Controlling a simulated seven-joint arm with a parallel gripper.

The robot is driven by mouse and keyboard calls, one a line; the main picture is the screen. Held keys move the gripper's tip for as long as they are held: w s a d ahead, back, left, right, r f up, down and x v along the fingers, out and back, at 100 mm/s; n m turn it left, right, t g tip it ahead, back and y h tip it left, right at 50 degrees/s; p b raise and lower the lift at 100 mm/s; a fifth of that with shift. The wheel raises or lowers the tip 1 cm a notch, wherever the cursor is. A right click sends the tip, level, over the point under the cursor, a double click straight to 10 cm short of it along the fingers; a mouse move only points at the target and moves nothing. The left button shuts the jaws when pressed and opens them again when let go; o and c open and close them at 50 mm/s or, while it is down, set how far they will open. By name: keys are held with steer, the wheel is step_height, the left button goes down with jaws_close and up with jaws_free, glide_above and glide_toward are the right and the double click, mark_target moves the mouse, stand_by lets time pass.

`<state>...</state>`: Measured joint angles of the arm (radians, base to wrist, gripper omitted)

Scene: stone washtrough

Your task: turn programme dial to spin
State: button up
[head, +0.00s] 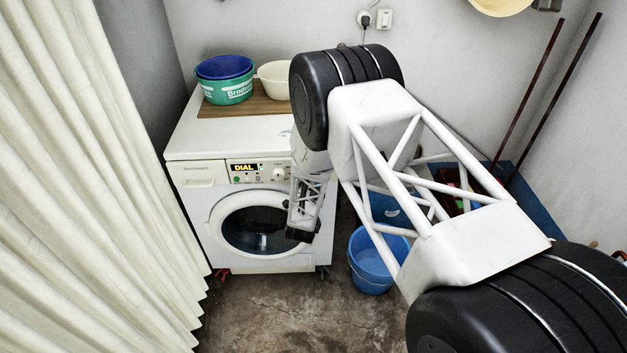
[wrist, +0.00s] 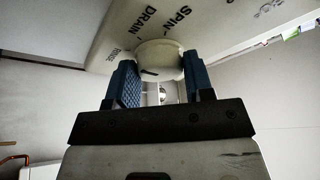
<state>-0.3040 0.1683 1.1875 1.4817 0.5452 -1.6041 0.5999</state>
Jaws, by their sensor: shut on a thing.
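The programme dial (wrist: 160,58) is a round cream knob in the wrist view, on a pale panel printed with RINSE, DRAIN and SPIN. My gripper (wrist: 159,72) has a blue ribbed finger on each side of the dial and is shut on it. A short dark mark shows on the dial's near face; I cannot tell which word it points to. My arm covers the machine's right side, and my fingers cannot be made out there.
A blue tub and a green tub (head: 226,92) and a cream bowl (head: 273,78) stand on a wooden board atop the machine. A blue bucket (head: 372,272) is on the floor at right. A cream curtain (head: 95,200) hangs at left. The floor in front is clear.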

steer(key=m+g, duration=0.1)
steer(key=m, duration=0.3)
steer(key=m+g, duration=0.2)
steer(key=m, duration=0.2)
steer(key=m+g+h, duration=0.1)
steer(key=m, duration=0.3)
steer(key=shift+a+r, duration=0.15)
steer(key=shift+r, duration=0.25)
steer(key=shift+g, duration=0.3)
steer(key=o, duration=0.9)
steer(key=shift+v, duration=3.9)
